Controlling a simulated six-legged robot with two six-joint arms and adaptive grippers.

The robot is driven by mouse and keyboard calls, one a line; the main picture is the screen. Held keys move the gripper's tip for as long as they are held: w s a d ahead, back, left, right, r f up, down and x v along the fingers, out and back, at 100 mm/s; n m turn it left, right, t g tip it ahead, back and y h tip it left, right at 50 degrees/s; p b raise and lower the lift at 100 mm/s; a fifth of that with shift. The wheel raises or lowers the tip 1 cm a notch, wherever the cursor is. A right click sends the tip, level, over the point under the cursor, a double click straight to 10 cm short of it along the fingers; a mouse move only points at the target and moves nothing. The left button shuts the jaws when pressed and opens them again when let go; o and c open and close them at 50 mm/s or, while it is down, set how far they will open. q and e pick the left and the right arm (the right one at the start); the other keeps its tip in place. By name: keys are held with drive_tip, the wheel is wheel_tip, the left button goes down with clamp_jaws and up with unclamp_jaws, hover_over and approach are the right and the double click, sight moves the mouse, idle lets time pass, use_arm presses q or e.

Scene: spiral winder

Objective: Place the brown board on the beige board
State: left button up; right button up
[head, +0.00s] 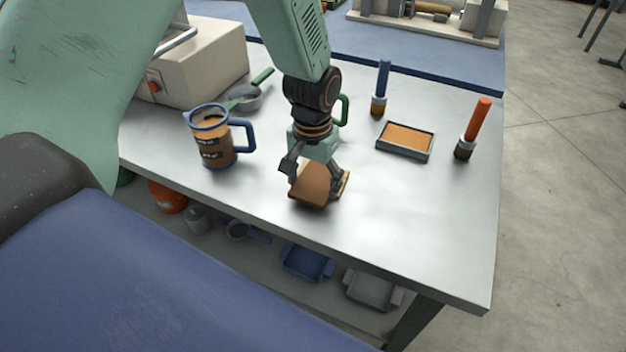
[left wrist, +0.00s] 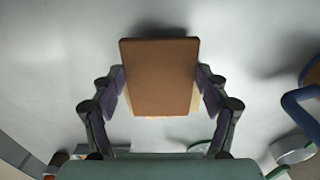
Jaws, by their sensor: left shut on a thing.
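The brown board (head: 312,186) is between the fingers of my left gripper (head: 316,180), over the front part of the metal table. In the left wrist view the brown board (left wrist: 160,75) fills the space between the two fingers, which are shut on its sides. The beige board (head: 345,184) is mostly hidden behind the brown board and a finger; only a strip shows. In the left wrist view a pale edge of the beige board (left wrist: 195,102) shows beside the brown one. I cannot tell whether the two boards touch. My right gripper is not in view.
A blue-rimmed jug (head: 212,140) stands left of the gripper, with a small pan (head: 245,98) behind it. A shallow orange-filled tray (head: 405,140), a blue-handled brush (head: 381,85) and an orange-handled brush (head: 474,128) stand to the right. The table's front right is clear.

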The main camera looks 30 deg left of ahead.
use_arm(q)
drive_tip(key=shift+w, duration=0.15)
drive_tip(key=shift+s+a+f, duration=0.1)
drive_tip(key=shift+s+a, duration=0.1)
drive_tip(key=shift+a, duration=0.1)
drive_tip(key=o, duration=0.9)
drive_tip(key=shift+s+d, duration=0.1)
drive_tip(key=shift+s, duration=0.05)
drive_tip(key=shift+o, duration=0.9)
drive_tip(key=shift+d, duration=0.1)
drive_tip(key=shift+o, duration=0.2)
drive_tip(key=shift+w, duration=0.3)
drive_tip(key=shift+s, duration=0.15)
